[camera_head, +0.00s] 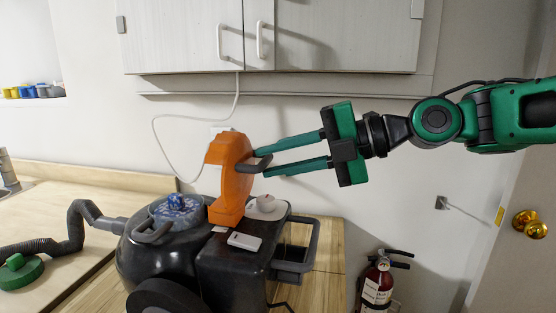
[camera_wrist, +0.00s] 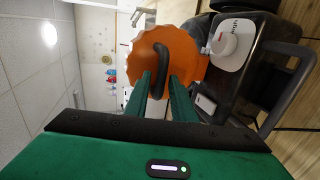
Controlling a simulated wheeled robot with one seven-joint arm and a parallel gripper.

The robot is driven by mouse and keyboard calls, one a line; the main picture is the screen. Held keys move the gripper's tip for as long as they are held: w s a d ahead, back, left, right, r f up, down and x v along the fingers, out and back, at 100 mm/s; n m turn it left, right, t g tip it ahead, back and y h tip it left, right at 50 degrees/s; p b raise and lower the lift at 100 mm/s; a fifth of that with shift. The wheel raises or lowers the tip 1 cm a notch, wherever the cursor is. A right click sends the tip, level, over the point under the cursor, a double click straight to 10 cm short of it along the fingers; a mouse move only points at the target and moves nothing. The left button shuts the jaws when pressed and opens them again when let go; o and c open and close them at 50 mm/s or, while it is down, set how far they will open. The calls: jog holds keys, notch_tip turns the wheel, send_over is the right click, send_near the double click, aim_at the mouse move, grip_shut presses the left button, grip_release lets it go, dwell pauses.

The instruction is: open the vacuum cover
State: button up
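The vacuum (camera_head: 160,253) has a black body and stands on the wooden floor or bench. Its orange cover (camera_head: 229,180) stands up on edge above the body, facing right. A dark loop handle (camera_head: 258,165) sticks out from the cover's right face; it also shows in the wrist view (camera_wrist: 172,52). My gripper (camera_head: 259,161) reaches in from the right. Its two green fingers are apart, with their tips close to the cover, and part of the handle lies between them in the wrist view (camera_wrist: 161,88). Whether a finger touches the handle I cannot tell.
A blue-and-grey round part (camera_head: 176,208) and a white dial (camera_head: 267,207) sit on the vacuum's top. A grey hose (camera_head: 80,220) runs left. White cabinets (camera_head: 340,35) hang above. A fire extinguisher (camera_head: 377,285) stands lower right. The wall space behind my arm is clear.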

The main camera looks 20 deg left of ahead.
jog(key=shift+o, duration=0.3)
jog(key=shift+w, duration=0.1)
jog(key=shift+d, duration=0.1)
jog(key=shift+d+r, duration=0.1)
jog(key=shift+d, duration=0.1)
jog(key=v, duration=1)
jog(key=shift+w+d, duration=0.1)
jog(key=shift+d, duration=0.05)
